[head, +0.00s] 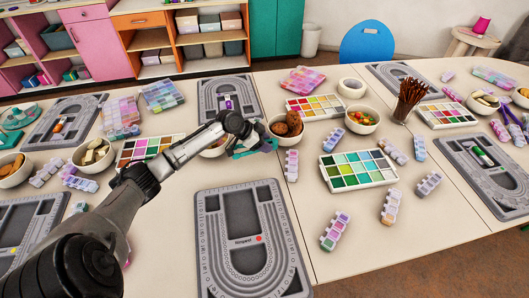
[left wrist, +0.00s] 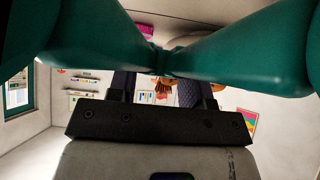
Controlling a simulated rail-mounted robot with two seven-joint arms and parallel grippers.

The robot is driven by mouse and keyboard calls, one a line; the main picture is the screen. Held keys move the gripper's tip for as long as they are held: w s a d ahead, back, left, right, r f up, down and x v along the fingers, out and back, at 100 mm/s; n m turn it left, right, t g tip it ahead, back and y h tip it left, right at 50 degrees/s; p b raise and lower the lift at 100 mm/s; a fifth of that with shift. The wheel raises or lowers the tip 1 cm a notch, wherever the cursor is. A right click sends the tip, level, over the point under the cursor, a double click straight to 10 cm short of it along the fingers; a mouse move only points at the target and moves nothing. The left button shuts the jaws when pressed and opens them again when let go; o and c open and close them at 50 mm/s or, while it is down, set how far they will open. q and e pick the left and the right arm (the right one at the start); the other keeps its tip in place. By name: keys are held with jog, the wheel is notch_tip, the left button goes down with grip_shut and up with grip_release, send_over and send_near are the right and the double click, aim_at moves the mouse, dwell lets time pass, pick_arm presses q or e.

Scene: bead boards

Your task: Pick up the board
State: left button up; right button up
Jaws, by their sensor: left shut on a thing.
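Several grey bead boards lie flat on the tables. One board (head: 240,208) is front centre with a small orange-red bead on it. Another board (head: 229,88) lies at the back, behind my left gripper; further boards lie at the left (head: 66,121) and right (head: 487,176). My left gripper (head: 247,135) is over the middle of the table, beyond the front centre board and apart from it. It is shut on a teal thing (head: 264,147), partly hidden by the gripper. Its two teal arms meet in the left wrist view (left wrist: 235,65). My right gripper is not in view.
Near the left gripper stand a bowl of brown pieces (head: 286,128) and a multicoloured palette (head: 147,149). A green palette (head: 357,171) and several small bead boxes lie to the right. A tall cup of brown sticks (head: 409,103) stands further back. Table around the front centre board is mostly clear.

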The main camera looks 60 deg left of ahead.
pick_arm(q)
jog(key=shift+a+f+b, duration=0.15)
jog(key=shift+f+b, duration=0.6)
jog(key=shift+f, duration=1.3)
jog(key=shift+f, duration=0.2)
jog(key=o, duration=0.9)
